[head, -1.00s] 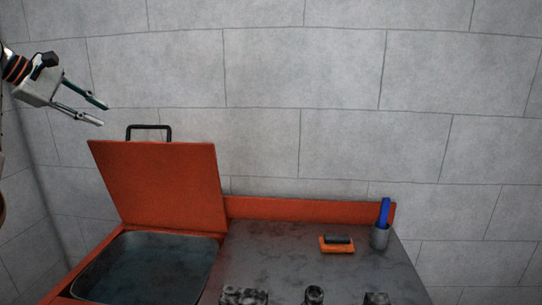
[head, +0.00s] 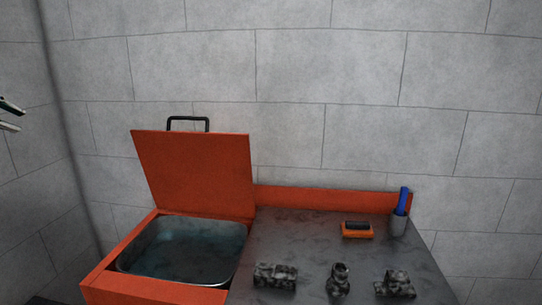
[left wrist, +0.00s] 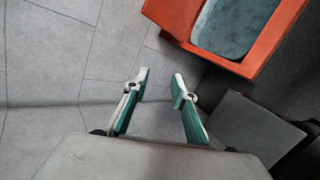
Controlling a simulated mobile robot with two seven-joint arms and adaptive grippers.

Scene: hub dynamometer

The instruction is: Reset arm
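My left gripper (head: 10,115) shows only by its fingertips at the left edge of the head view, in the air, well to the left of the orange wash station. In the left wrist view my left gripper (left wrist: 160,88) has its two fingers apart with nothing between them. The orange lid (head: 195,172) with a black handle (head: 188,122) stands raised behind the basin (head: 185,250), which holds dark liquid. The basin also shows in the left wrist view (left wrist: 232,25). My right gripper is not in view.
On the grey worktop (head: 300,235) lie a dark grimy block (head: 275,275), a grimy round part (head: 339,282) and another grimy part (head: 395,284). An orange brush (head: 357,230) and a grey cup (head: 398,224) with a blue item (head: 403,199) stand at the back right.

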